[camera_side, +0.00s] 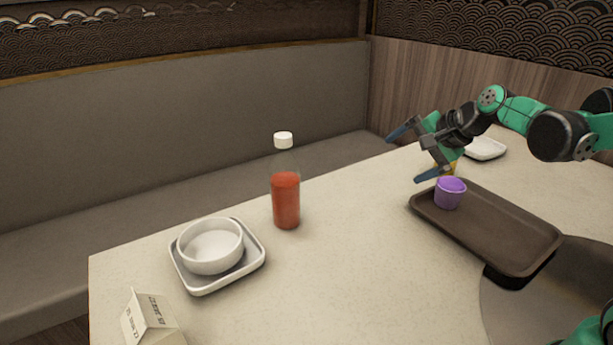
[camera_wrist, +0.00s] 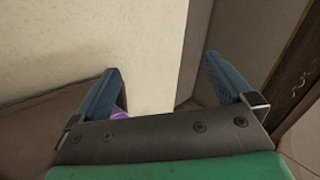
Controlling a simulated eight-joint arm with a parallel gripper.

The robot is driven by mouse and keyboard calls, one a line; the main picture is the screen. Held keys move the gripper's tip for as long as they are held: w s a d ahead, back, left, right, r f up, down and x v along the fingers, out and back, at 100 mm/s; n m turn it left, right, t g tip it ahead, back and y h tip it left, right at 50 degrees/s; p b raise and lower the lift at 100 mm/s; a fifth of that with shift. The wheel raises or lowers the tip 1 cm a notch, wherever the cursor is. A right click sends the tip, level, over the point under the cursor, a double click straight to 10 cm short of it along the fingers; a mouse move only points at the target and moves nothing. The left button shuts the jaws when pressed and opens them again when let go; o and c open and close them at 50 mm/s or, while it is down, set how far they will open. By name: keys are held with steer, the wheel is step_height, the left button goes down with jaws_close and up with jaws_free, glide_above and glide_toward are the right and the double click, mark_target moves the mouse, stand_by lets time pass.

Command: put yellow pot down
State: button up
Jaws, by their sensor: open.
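A sliver of the yellow pot (camera_side: 454,168) shows in the side view, just behind the purple pot. Most of it is hidden, and I cannot tell whether its base rests on the tray. The purple pot (camera_side: 449,194) stands upright at the far left end of the dark brown tray (camera_side: 515,237). A bit of purple (camera_wrist: 119,114) also shows in the wrist view beside the left finger. My gripper (camera_side: 403,160) is open and empty above the table, to the left of the pots. In the wrist view its two blue fingers (camera_wrist: 161,66) stand wide apart with nothing between them.
A red sauce bottle (camera_side: 286,196) with a white cap stands mid-table. A white bowl (camera_side: 211,247) sits on a square dish (camera_side: 208,286) at left, near a carton (camera_side: 150,319). A white dish (camera_side: 485,149) lies behind the tray. The table centre is clear.

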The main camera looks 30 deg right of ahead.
steer(key=s+a+f+n+g, duration=0.1)
steer(key=s+a+n, duration=0.8)
steer(key=n, duration=0.6)
steer(key=shift+a+f+h, duration=0.2)
steer(key=shift+a+h, duration=0.15)
steer(key=shift+h, duration=0.05)
